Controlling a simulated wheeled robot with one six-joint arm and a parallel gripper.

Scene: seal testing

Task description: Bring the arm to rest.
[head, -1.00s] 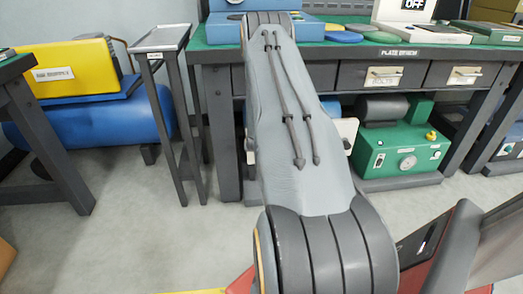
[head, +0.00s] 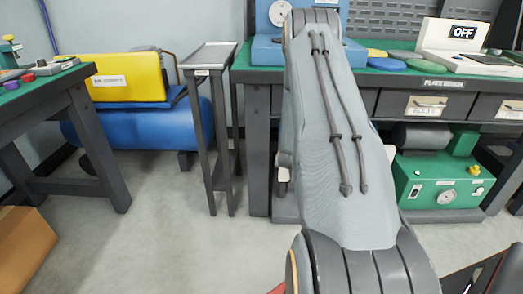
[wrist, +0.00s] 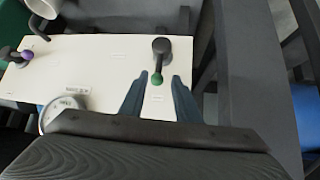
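My arm (head: 340,150) stretches forward from the bottom of the head view to the edge of the green-topped bench. Its end and my gripper are hidden there. In the wrist view, the two dark blue-grey fingers of my gripper (wrist: 160,76) stand apart. A dark lever with a green knob (wrist: 157,79) shows between the fingertips in the picture. I cannot tell whether the knob lies between the fingers or below them, and I see no grip on it. The lever sits on a pale panel (wrist: 105,65).
The wrist view shows a purple knob (wrist: 26,55) and a round gauge (wrist: 62,108) by the panel. In the head view, a narrow stand (head: 208,56) is left of my arm, and a side table (head: 50,78) is farther left. Grey floor (head: 180,245) lies open between.

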